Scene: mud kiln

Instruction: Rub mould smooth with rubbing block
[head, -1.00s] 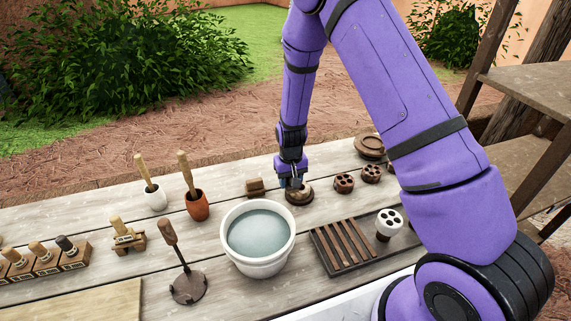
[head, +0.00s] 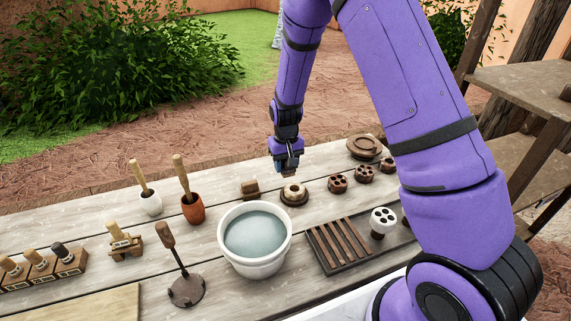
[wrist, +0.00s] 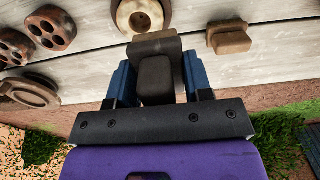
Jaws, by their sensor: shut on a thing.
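My gripper (head: 288,166) hangs above the far edge of the bench, raised and apart from the mould. In the wrist view its blue fingers (wrist: 157,68) are shut on a dark grey-brown block, which I take for the rubbing block (wrist: 155,78). The likely mould (head: 294,191) is a pale ring with a central hole on a round brown base. It also shows at the top of the wrist view (wrist: 140,13), just beyond the held block; its lower edge is partly hidden by the block. I cannot judge how smooth its surface is.
A brown wooden block (head: 250,188) lies left of the mould. Brown holed pieces (head: 338,183) and a round brown dish (head: 364,146) are to the right. A white bucket of water (head: 255,238) and a slatted rack (head: 340,245) stand nearer me. Brushes in pots (head: 192,206) are left.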

